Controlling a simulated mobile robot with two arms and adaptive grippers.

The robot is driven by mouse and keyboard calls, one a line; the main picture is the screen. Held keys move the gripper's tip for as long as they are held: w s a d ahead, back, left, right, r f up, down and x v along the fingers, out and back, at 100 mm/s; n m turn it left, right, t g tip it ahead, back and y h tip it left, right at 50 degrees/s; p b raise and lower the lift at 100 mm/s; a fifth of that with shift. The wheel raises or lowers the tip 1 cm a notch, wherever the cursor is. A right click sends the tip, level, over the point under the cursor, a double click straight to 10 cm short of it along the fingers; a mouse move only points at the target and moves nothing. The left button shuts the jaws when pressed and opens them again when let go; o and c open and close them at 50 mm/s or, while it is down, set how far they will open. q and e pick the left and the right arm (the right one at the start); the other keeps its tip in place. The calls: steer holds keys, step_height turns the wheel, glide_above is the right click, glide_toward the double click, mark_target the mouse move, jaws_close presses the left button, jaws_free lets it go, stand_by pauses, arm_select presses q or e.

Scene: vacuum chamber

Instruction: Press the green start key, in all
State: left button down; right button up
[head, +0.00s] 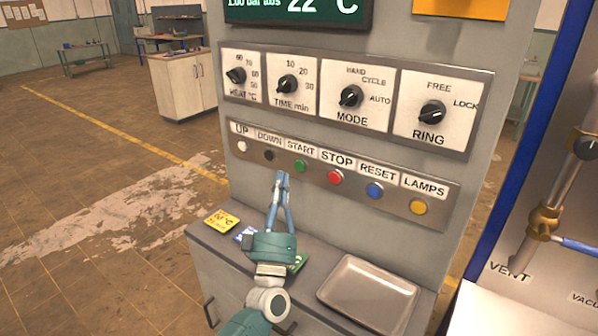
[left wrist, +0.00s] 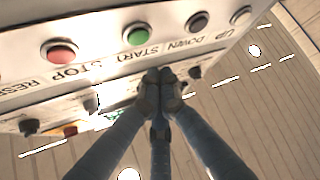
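The green start key (head: 300,165) sits under the START label on the key strip of the grey panel. It also shows in the left wrist view (left wrist: 136,33), where the panel appears upside down. My left gripper (head: 282,177) is in front of the strip, just below and left of the green key. Its fingertips (left wrist: 161,84) are together and hold nothing. They appear apart from the green key, and nothing covers it. My right gripper is in neither view.
Beside the green key are the black DOWN key (head: 268,155) and the red STOP key (head: 335,177). The blue RESET key (head: 374,190) is farther right. Knobs, such as the MODE knob (head: 350,97), sit above. A metal tray (head: 335,268) lies on the ledge below.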

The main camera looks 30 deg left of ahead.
mark_target(299, 166)
arm_select(q)
steer(key=w+b, duration=0.1)
steer(key=w, duration=0.2)
steer(key=shift+w+d, duration=0.15)
steer(key=shift+w, duration=0.1)
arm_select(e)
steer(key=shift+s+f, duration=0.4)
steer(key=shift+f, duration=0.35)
arm_select(q)
steer(key=shift+w, duration=0.1)
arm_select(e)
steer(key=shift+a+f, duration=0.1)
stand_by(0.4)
arm_select(q)
steer(key=shift+w, duration=0.3)
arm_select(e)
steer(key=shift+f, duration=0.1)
